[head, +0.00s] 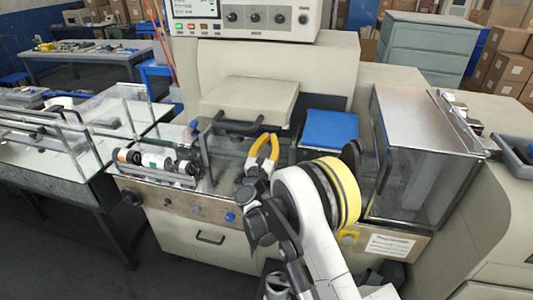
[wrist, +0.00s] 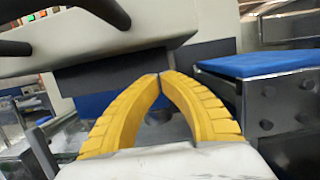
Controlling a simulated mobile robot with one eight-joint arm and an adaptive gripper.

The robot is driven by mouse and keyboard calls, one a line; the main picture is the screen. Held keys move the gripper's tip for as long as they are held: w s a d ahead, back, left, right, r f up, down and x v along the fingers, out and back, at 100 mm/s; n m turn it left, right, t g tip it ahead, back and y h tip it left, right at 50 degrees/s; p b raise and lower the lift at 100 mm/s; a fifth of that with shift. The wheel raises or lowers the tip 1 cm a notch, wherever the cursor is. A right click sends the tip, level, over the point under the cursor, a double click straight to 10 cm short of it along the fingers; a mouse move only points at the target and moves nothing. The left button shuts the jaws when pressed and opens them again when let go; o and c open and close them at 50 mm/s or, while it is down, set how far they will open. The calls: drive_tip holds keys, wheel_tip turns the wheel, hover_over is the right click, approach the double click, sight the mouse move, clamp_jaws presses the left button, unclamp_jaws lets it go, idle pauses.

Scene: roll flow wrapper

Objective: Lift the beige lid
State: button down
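The beige lid (head: 250,98) is the raised block on the middle of the wrapper machine, and it looks down. Its black bar handle (head: 236,128) is on the front edge. My gripper (head: 268,140) has yellow fingers and is in front of the lid, just right of and below the handle. In the wrist view the fingertips (wrist: 160,76) meet with nothing between them. There the lid's front (wrist: 150,22) fills the top, and dark handle parts (wrist: 14,48) show at upper left, apart from the fingers.
A blue pad (head: 329,130) lies right of the lid. A clear-sided cover (head: 420,150) stands farther right. Rollers (head: 157,163) sit left of my gripper, and a control panel (head: 250,17) rises behind. Another handle (head: 210,238) is on the machine's lower front.

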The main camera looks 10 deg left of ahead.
sight(272, 108)
drive_tip(key=shift+s+r, duration=0.15)
drive_tip(key=shift+r, duration=1.4)
drive_tip(key=shift+g, duration=0.7)
drive_tip(key=w+r+p, duration=0.1)
drive_tip(key=r, duration=0.1)
drive_tip(key=w+r+p, duration=0.1)
drive_tip(key=r, duration=0.1)
drive_tip(key=w+r+p, duration=0.1)
drive_tip(key=r, duration=0.1)
drive_tip(key=shift+d, duration=0.2)
drive_tip(key=shift+w+a+r, duration=0.1)
drive_tip(key=shift+w+r, duration=0.25)
drive_tip(key=shift+w, duration=0.05)
drive_tip(key=shift+p, duration=0.3)
drive_tip(key=f+b, duration=0.4)
drive_tip(key=f, duration=0.1)
drive_tip(key=shift+s+f, duration=0.15)
drive_tip(key=shift+s, duration=0.15)
drive_tip(key=s+p, duration=0.2)
drive_tip(key=s, duration=0.8)
drive_tip(key=shift+s+a+r+p, duration=0.15)
drive_tip(key=shift+a+r+p, duration=0.15)
drive_tip(key=shift+a+p, duration=0.05)
